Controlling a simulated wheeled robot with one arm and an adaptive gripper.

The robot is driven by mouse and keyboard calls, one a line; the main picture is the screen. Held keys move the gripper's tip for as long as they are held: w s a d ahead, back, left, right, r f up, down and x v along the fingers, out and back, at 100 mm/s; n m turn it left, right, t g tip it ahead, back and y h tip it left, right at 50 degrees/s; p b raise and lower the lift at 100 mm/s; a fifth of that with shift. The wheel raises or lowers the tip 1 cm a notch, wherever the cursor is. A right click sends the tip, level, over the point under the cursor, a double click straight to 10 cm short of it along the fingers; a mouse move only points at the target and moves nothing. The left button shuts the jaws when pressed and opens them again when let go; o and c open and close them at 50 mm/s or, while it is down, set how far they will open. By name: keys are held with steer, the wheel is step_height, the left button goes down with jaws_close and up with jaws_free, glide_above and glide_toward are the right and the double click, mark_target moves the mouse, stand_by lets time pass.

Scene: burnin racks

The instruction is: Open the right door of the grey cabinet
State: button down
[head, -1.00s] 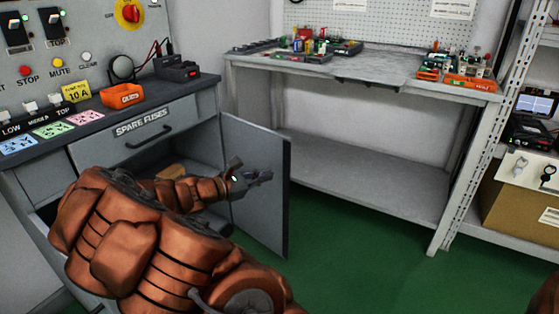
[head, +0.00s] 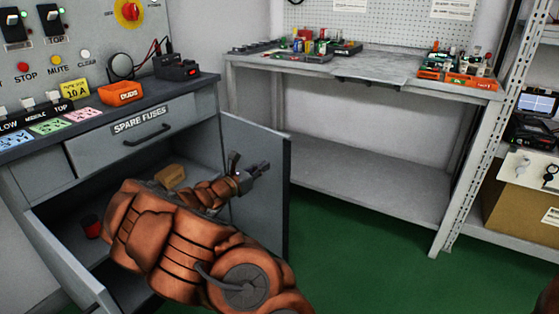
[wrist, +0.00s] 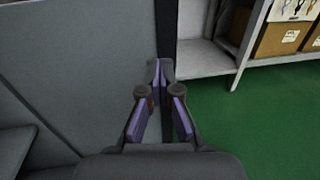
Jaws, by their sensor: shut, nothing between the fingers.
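The grey cabinet (head: 45,180) is at the left in the head view, under the control panel. Its right door (head: 265,215) stands swung wide open, its inner face toward the cabinet opening. My gripper (head: 266,166) is in front of that inner face near the upper part; I cannot tell whether it touches. In the wrist view my gripper (wrist: 160,68) is shut and empty, its fingertips by the door's dark free edge. The door's grey face (wrist: 110,50) fills the left of that view. My arm hides part of the cabinet opening.
A tan block (head: 170,176) and a red item (head: 91,227) are inside the cabinet. The spare fuses drawer (head: 95,152) above is shut. A workbench (head: 370,170) stands behind the door. Green floor (head: 350,250) is clear to the right.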

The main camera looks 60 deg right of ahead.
mark_target(285, 154)
steer(key=d, duration=0.2)
steer(key=d+b, duration=0.1)
steer(key=d, duration=0.1)
steer(key=s+d+b, duration=0.1)
steer(key=d, duration=0.1)
steer(key=shift+d+f, duration=0.15)
steer(key=shift+d, duration=0.2)
steer(key=shift+d+b, duration=0.4)
steer(key=shift+d, duration=0.45)
